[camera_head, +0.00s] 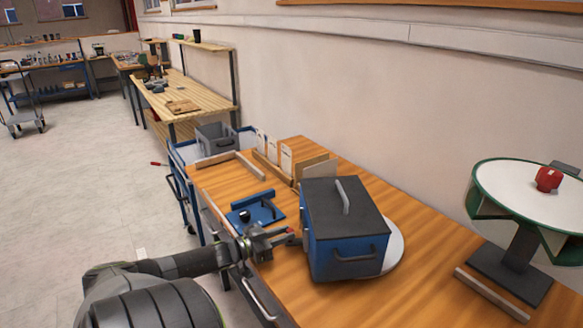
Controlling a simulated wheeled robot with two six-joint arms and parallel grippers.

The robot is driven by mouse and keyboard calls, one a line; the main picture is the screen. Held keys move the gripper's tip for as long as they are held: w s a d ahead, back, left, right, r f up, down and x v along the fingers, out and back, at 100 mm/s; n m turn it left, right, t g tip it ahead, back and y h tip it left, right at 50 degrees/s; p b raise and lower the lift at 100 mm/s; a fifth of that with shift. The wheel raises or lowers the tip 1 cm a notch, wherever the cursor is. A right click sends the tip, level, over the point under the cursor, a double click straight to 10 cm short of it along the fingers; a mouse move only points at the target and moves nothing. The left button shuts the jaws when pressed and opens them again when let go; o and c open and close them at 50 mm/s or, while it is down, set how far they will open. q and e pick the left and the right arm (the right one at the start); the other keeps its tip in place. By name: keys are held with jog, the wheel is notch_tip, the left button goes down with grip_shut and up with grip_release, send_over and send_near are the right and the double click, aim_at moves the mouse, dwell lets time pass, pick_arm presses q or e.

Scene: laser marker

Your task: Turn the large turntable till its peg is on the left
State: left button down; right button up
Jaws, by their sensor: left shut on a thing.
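A white disc, the large turntable (396,253), lies on the wooden bench and shows only as a rim right of and behind the blue box (345,228). The box has a dark grey lid with a grey handle and a dark front handle, and it covers most of the disc. My left gripper (291,238) is at the left side of the box, low over the bench. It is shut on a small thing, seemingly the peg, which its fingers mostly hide. My right gripper is not in view.
A blue fixture (254,207) stands left of the box. Upright pale boards (287,158) and a grey crate (216,138) are behind. At right, a round green-edged table (510,185) carries a red object (548,179). A wooden bar (492,294) lies at the bench's right.

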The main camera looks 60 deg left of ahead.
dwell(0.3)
pick_arm(q)
jog(key=c, duration=1.2)
grip_release()
jog(key=shift+a, duration=0.1)
jog(key=shift+c, duration=0.2)
jog(key=s+a, duration=0.2)
jog(key=s, duration=1.5)
jog(key=shift+s+b, duration=0.15)
jog(key=shift+b, duration=0.15)
jog(key=shift+a, duration=0.1)
